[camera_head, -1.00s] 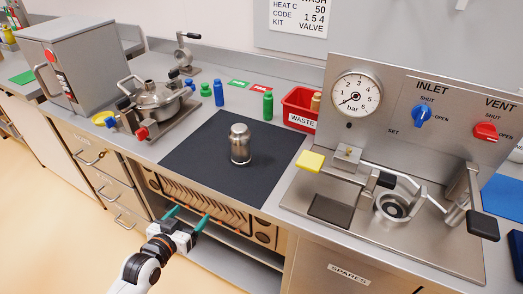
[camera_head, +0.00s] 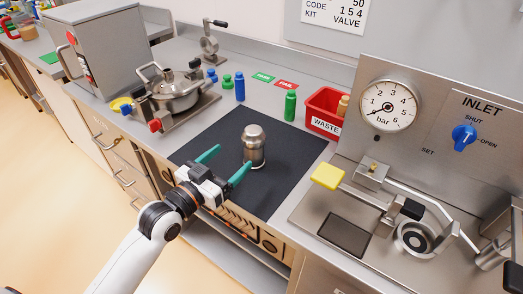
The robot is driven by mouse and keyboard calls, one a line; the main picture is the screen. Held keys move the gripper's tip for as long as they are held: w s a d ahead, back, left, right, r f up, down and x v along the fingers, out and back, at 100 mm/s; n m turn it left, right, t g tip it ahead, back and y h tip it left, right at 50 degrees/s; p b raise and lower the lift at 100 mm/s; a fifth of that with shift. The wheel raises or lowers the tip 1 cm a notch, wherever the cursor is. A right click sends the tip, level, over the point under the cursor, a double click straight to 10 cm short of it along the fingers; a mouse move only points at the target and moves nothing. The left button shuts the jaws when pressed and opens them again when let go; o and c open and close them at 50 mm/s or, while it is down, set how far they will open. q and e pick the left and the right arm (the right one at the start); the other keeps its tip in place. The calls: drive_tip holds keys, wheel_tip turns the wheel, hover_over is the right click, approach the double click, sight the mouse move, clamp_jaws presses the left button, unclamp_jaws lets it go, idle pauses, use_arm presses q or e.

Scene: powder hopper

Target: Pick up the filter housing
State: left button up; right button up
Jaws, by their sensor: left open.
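The filter housing (camera_head: 253,148) is a small shiny metal cylinder with a domed cap. It stands upright on the black mat (camera_head: 290,152) on the steel counter. My left gripper (camera_head: 224,164) comes in from the lower left with its two teal fingers spread open and nothing gripped. Its fingers point toward the housing; the right-hand finger's tip appears close to the housing's lower left side. I cannot tell whether it touches. My right gripper is not in view.
A lidded metal vessel (camera_head: 176,90) stands left of the mat. Green bottle (camera_head: 290,104), blue bottle (camera_head: 240,87) and red waste bin (camera_head: 324,108) stand behind it. The mat around the housing is clear.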

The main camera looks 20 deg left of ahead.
sight(245, 146)
use_arm(q)
drive_tip(key=x, duration=0.6)
drive_tip(key=shift+r+p, duration=0.1)
drive_tip(key=shift+p, duration=0.3)
drive_tip(key=x, duration=0.4)
drive_tip(key=shift+w+d+r+p, duration=0.15)
drive_tip(key=shift+w+d+p, duration=0.15)
drive_tip(key=shift+p, duration=0.1)
drive_tip(key=shift+w+d, duration=0.15)
drive_tip(key=shift+w, duration=0.2)
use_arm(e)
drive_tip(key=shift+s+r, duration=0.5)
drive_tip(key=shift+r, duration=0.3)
use_arm(q)
drive_tip(key=shift+s, duration=0.1)
drive_tip(key=c, duration=1.5)
drive_tip(key=shift+r, duration=0.1)
clamp_jaws()
